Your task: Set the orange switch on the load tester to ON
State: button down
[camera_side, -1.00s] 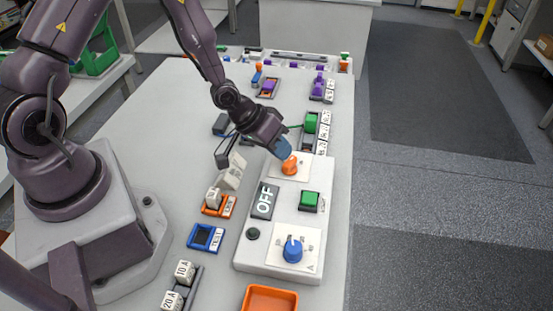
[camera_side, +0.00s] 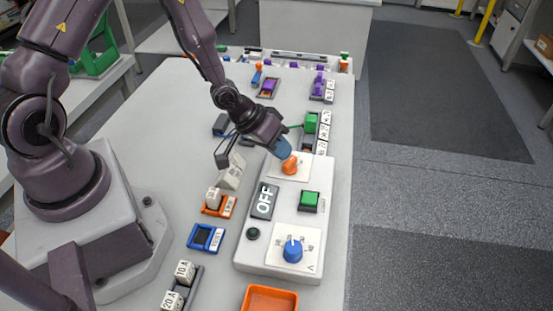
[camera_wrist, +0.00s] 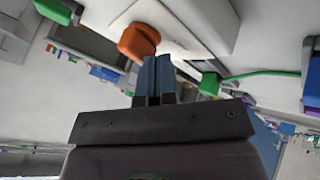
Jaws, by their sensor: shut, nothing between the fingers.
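My gripper (camera_side: 284,151) has blue fingers, shut and empty, with the tips right at the knob. In the wrist view the fingertips (camera_wrist: 156,62) are beside the knob's edge. I cannot tell for sure whether they touch it. The marks around the orange knob are too small to read.
The tester also carries a green button (camera_side: 309,201), a blue knob (camera_side: 292,249) and a dark round button (camera_side: 253,233). An orange tray (camera_side: 270,298) stands in front.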

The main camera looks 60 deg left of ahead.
jog(key=shift+d, duration=0.1)
jog(key=shift+s+d, duration=0.25)
jog(key=shift+d, duration=0.7)
jog(key=shift+f, duration=0.1)
jog(key=a+v, duration=0.1)
jog(key=v, duration=1.1)
jog(key=shift+w+a, duration=0.15)
jog(key=shift+a, duration=0.05)
